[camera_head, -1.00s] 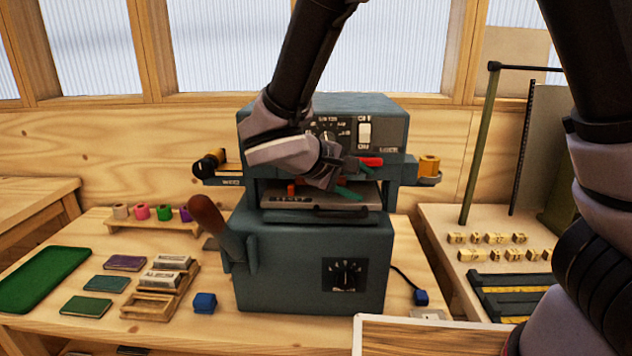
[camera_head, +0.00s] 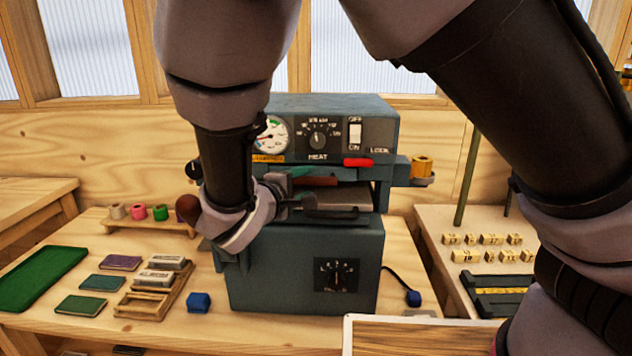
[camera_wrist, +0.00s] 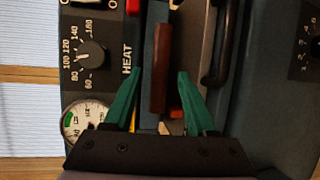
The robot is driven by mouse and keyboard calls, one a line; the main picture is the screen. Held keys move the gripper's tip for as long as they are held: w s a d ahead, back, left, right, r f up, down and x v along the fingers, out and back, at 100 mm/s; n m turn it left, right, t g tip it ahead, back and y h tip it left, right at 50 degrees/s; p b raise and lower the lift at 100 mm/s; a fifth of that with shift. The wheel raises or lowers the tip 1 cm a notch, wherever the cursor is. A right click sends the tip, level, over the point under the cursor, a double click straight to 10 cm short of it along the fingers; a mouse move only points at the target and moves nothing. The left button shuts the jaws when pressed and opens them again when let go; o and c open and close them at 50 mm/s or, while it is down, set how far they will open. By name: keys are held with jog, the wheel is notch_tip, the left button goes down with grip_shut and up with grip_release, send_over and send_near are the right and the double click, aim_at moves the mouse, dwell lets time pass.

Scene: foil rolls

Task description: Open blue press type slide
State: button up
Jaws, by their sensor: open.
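The blue-grey press (camera_head: 305,265) stands on the bench in the middle of the head view. Its type slide (camera_head: 345,196) is a grey plate at the mouth, with a dark handle (camera_head: 345,213) along its front. In the wrist view the slide's handle (camera_wrist: 222,48) lies right of the fingers. My gripper (camera_wrist: 158,88) is open, its green fingers on either side of a red-brown bar (camera_wrist: 160,65). This bar also shows above the slide in the head view (camera_head: 318,181). I cannot tell whether a finger touches it. My wrist hides the press's left side.
A heat dial (camera_head: 318,137), gauge (camera_head: 272,135) and red knob (camera_head: 358,162) sit on the press's upper front. Left on the bench are foil rolls (camera_head: 138,212), a green tray (camera_head: 42,278) and a blue block (camera_head: 199,302). A wooden-edged board (camera_head: 420,338) is at the front right.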

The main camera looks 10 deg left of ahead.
jog(key=shift+x, duration=1.4)
grip_shut()
dwell(0.4)
